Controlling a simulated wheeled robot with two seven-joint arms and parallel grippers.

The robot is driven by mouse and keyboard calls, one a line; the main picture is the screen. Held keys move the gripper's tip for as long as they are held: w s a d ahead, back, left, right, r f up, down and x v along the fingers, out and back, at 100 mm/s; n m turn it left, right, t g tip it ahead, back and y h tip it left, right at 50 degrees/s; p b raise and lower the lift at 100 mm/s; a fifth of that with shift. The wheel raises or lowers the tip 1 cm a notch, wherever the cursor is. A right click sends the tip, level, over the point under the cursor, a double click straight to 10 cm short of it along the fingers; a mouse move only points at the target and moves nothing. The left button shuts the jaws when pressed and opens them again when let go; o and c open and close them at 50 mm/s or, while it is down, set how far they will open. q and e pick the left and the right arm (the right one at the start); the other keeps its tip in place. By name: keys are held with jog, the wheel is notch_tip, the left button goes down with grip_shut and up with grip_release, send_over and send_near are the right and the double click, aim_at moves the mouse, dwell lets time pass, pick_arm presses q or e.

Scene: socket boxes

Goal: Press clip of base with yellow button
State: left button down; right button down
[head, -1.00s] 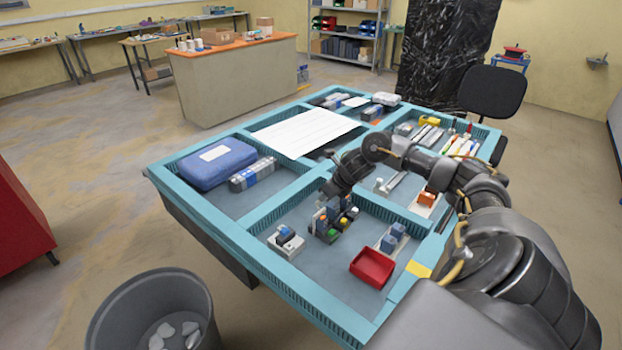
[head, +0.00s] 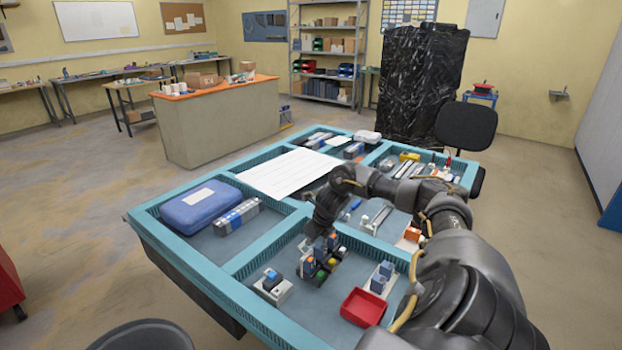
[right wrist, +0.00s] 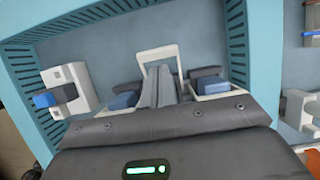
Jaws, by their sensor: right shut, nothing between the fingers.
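A cluster of dark socket blocks on white bases (head: 322,262) stands in the front tray compartment in the head view. Small orange, green and yellow spots show on it; the yellow one (head: 331,262) faces the front right. My right gripper (head: 314,236) is shut and empty, pointing down at the back of this cluster and partly hidden behind it. In the right wrist view, the gripper fingertips (right wrist: 161,82) are together at a white frame-like clip (right wrist: 158,55), with grey and blue blocks on both sides. Contact is unclear, and no yellow button shows there. My left gripper is out of view.
A white base with a blue-topped block (head: 272,286) stands left of the cluster; it also shows in the right wrist view (right wrist: 68,90). A red bin (head: 363,308) and a base with blue-grey blocks (head: 381,279) stand right. Teal compartment walls (head: 262,240) surround them.

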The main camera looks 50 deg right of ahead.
dwell(0.3)
jog(key=p+v, duration=0.3)
jog(key=v, duration=0.2)
jog(key=shift+s+d, duration=0.1)
jog(key=shift+b+v, duration=0.65)
jog(key=shift+v, duration=0.15)
jog(key=w+v, duration=0.1)
jog(key=v, duration=0.6)
jog(key=shift+w+r+b, duration=0.25)
jog(key=shift+r+b, duration=0.15)
